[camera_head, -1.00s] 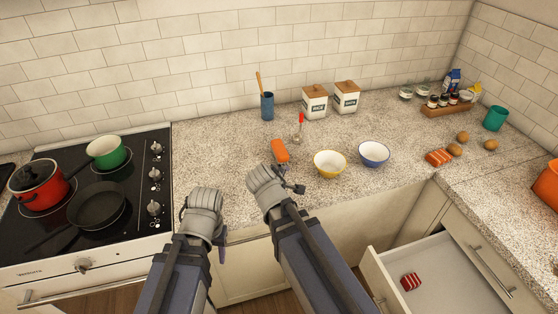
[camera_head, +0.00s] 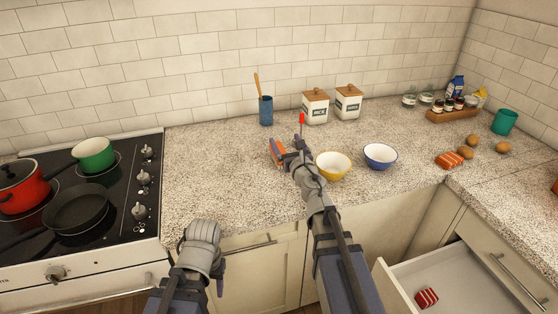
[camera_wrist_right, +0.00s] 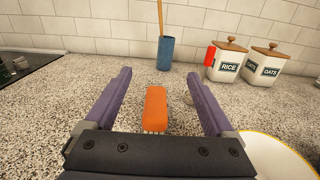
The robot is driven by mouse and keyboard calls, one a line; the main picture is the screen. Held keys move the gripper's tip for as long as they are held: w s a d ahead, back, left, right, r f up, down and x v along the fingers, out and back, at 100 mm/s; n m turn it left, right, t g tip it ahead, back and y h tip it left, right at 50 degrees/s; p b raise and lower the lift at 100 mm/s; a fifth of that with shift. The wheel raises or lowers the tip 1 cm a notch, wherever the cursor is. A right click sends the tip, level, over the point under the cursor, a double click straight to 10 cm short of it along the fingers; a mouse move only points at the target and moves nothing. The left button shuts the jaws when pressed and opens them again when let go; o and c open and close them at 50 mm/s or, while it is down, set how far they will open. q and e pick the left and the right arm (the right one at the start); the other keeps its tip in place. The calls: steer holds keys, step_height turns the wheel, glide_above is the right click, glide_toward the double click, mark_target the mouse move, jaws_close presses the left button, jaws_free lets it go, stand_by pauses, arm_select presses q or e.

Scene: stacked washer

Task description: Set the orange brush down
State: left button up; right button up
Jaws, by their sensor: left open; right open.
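The orange brush (camera_wrist_right: 155,108) lies on the speckled counter, bristles down, between the spread fingers of my right gripper (camera_wrist_right: 155,100) in the right wrist view. The fingers are apart and I see no contact with the brush. In the head view the orange brush (camera_head: 277,151) is partly hidden behind my right gripper (camera_head: 297,157), beside the yellow bowl. My left gripper (camera_head: 200,232) is low near the counter's front edge, away from the brush; its fingertips are hard to make out.
A yellow bowl (camera_head: 333,166) stands just right of my right gripper, with a blue bowl (camera_head: 380,156) beyond it. A blue utensil cup (camera_head: 265,110) and white canisters (camera_head: 315,106) stand at the back. The counter left of the brush is clear. An open drawer (camera_head: 440,275) juts out at lower right.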

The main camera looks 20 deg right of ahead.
step_height(320, 180, down, 9)
steer(key=b, duration=0.8)
steer(key=shift+r+b, duration=0.2)
steer(key=shift+b, duration=0.15)
steer(key=shift+w+r+p, duration=0.35)
steer(key=shift+w, duration=0.25)
steer(key=shift+w+a, duration=0.15)
steer(key=shift+w, duration=3.1)
steer(key=shift+s, duration=0.1)
jaws_close()
